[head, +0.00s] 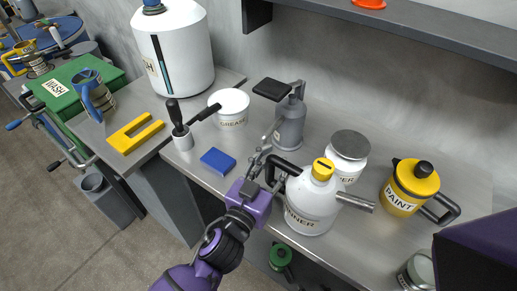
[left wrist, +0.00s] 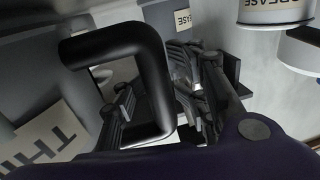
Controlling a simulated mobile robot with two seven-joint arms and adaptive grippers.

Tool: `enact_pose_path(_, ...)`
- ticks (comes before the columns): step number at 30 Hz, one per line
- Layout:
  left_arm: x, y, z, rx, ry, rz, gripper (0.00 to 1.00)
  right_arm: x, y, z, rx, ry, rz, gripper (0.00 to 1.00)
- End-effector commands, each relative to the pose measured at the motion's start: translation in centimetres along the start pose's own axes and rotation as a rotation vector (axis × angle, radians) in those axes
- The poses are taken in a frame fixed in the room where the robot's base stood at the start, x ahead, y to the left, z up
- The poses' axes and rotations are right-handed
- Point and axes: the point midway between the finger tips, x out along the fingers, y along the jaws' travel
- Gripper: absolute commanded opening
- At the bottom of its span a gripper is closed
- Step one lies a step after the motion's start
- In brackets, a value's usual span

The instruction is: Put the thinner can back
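The thinner can (head: 311,207) is white with a yellow cap, a grey spout pointing right and a black handle on its left. It appears upright near the bench's front edge. My left gripper (head: 266,170) is at the handle side. In the left wrist view the black handle (left wrist: 153,75) passes between the fingers of my left gripper (left wrist: 162,110). The fingers are apart, with a gap visible on the right of the handle. The can's label (left wrist: 45,140) shows at lower left. My right gripper is out of view; only part of my right arm shows at lower right.
On the grey bench (head: 262,218) stand a grease tub (head: 230,106), an oil can (head: 290,125), a silver-lidded can (head: 348,150) close behind the thinner can, and a yellow paint can (head: 404,192). A blue block (head: 218,161) lies left of my gripper. A shelf (head: 430,35) hangs above.

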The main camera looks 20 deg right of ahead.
Motion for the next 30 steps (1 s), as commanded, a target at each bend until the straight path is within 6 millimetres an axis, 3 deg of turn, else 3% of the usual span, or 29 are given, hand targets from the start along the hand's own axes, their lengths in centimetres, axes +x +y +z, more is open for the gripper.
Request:
enact_pose_path(3, 0.0, 0.0, -0.4, 0.002, 0.001, 0.0, 0.35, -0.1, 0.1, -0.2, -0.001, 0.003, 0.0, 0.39)
enact_pose_path(7, -1.6, 0.0, -0.1, -0.002, -0.002, -0.001, 0.35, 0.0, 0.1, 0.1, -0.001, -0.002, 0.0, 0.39)
enact_pose_path(15, -7.4, 0.0, 0.1, -0.003, -0.005, -0.001, 0.35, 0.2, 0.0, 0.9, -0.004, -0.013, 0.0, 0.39)
enact_pose_path(21, -10.7, 0.0, 0.0, -0.002, -0.003, -0.001, 0.35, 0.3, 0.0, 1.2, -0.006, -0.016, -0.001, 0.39)
enact_pose_path(30, -12.0, 0.0, -0.3, 0.0, 0.0, 0.0, 0.35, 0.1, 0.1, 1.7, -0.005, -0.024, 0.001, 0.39)
